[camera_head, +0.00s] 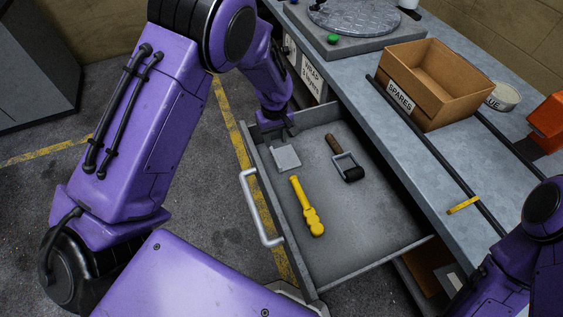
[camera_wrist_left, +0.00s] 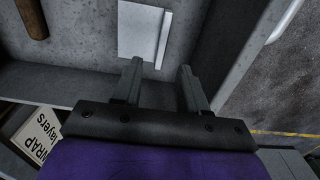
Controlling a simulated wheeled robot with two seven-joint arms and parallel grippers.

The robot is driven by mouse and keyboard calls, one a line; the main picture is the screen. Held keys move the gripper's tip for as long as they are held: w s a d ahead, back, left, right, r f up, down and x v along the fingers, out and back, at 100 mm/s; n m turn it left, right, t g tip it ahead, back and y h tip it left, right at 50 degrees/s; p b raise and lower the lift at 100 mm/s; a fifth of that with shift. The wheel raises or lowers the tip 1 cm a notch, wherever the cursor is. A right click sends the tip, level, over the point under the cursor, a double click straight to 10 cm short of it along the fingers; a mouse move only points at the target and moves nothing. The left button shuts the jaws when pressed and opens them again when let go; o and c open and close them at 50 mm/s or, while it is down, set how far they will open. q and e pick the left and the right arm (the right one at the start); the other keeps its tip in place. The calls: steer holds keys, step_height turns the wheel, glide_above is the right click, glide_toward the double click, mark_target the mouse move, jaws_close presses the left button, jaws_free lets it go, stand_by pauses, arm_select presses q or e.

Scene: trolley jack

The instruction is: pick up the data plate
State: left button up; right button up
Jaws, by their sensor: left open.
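The data plate, a small pale grey square (camera_head: 286,158), lies in the open drawer near its back left corner. In the left wrist view the plate (camera_wrist_left: 138,32) is at the top, with a raised strip along its right side. My left gripper (camera_head: 280,134) points down into the drawer corner beside the plate. In the left wrist view its two fingers (camera_wrist_left: 160,72) are apart with nothing between them, just short of the plate's near edge. I cannot tell its exact height above the drawer floor. My right arm shows at the lower right, but its gripper is out of view.
The drawer (camera_head: 375,240) also holds a yellow tool (camera_head: 307,207) and a wooden-handled roller (camera_head: 345,160). Its walls stand close around my left gripper. On the bench (camera_head: 430,180) are a SPARES box (camera_head: 425,105), a round tin (camera_head: 504,97) and an orange object (camera_head: 548,122).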

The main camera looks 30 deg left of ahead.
mark_target(275, 155)
arm_select(q)
step_height(275, 155, down, 9)
steer(key=shift+s+a+r+p, duration=0.1)
steer(key=shift+a+p, duration=0.05)
steer(key=shift+p, duration=0.2)
steer(key=shift+r, duration=0.1)
jaws_close()
